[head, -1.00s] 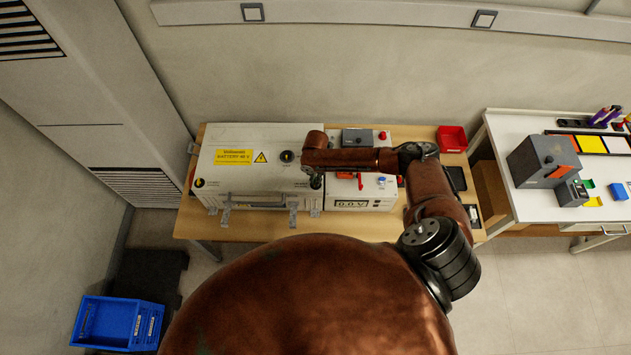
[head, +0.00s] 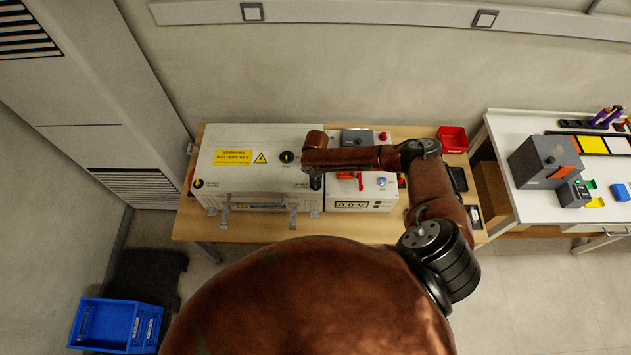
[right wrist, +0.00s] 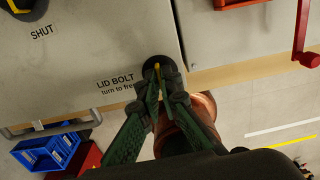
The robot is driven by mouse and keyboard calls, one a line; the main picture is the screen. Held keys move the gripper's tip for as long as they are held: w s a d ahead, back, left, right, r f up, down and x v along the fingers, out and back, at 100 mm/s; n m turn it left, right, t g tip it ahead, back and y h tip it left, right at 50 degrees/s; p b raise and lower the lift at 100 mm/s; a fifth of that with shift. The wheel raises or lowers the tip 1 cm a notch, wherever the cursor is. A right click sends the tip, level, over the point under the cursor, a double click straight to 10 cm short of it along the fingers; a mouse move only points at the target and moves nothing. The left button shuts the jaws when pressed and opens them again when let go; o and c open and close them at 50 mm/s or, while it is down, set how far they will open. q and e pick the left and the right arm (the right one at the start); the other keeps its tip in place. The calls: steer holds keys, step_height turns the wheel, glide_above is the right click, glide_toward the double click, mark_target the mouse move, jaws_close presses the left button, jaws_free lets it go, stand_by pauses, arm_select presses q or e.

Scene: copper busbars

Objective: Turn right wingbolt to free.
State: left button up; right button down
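The right wingbolt (right wrist: 154,69) shows in the right wrist view as a dark round head with a thin yellow line, beside the printed words LID BOLT, turn to free. It sits at the front right corner of the pale battery case lid (right wrist: 90,45). My right gripper (right wrist: 164,97) has its green fingers drawn close together on both sides of the wingbolt, and looks shut on it. The fingertips partly hide the bolt. In the head view my right gripper (head: 316,181) points down at that corner, with the bolt hidden under it. My left gripper is not in view.
The battery case (head: 235,160) stands on a wooden table (head: 190,228). A unit with a 0.0 V display (head: 352,204) stands close on its right. A red tray (head: 452,138) lies at the back right. A blue crate (head: 105,325) is on the floor.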

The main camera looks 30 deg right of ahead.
steer(key=shift+w, duration=0.1)
steer(key=c, duration=2.2)
jaws_free()
steer(key=shift+o, duration=0.2)
step_height(320, 180, up, 12)
